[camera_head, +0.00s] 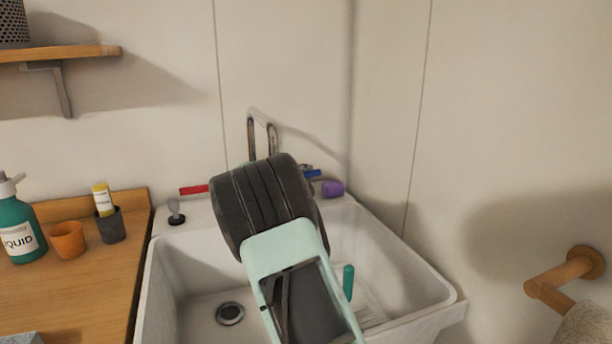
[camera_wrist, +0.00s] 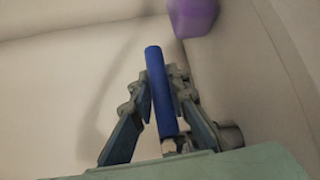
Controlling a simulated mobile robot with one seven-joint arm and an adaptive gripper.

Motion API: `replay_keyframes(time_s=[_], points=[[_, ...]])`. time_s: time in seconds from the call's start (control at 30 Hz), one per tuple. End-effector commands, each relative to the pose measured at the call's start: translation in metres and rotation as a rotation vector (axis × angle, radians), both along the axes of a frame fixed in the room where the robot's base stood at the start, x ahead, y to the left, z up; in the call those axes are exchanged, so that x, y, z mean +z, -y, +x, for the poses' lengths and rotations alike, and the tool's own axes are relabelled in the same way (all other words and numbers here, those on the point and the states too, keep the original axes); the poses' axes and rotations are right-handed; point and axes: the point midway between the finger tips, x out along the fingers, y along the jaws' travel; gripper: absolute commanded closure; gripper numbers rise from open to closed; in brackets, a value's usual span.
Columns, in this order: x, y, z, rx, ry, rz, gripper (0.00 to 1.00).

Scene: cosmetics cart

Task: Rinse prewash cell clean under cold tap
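A tap (camera_head: 262,135) with a chrome spout stands at the back of the white sink (camera_head: 165,285). Its red handle (camera_head: 194,190) is at the left. Its blue handle (camera_head: 312,173) is at the right, just beyond my gripper. In the wrist view the blue handle (camera_wrist: 160,85) lies between the two converging fingers of my gripper (camera_wrist: 160,85), which appear to touch it on both sides. In the head view my wrist hides the fingers and part of the tap. I cannot tell which object is the prewash cell. No running water is visible.
A purple object (camera_head: 332,188) sits on the sink ledge close to the blue handle. A teal cylinder (camera_head: 348,281) stands in the sink's right side. A bottle (camera_head: 22,228), orange cup (camera_head: 68,240) and dark cup (camera_head: 111,227) stand on the left counter. The wall is close behind.

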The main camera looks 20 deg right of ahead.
Motion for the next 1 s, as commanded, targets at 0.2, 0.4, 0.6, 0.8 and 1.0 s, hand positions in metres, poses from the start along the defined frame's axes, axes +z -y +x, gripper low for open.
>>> replay_keyframes(time_s=[0.2,0.4,0.6,0.8,1.0], points=[[0.001,0.000,0.000,0.000,0.001,-0.001,1.00],[0.002,0.000,0.000,-0.007,0.001,0.000,1.00],[0.006,-0.001,-0.005,-0.104,0.004,-0.002,1.00],[0.005,-0.001,-0.014,-0.229,0.004,-0.003,1.00],[0.002,-0.001,-0.019,-0.280,0.001,-0.001,1.00]])
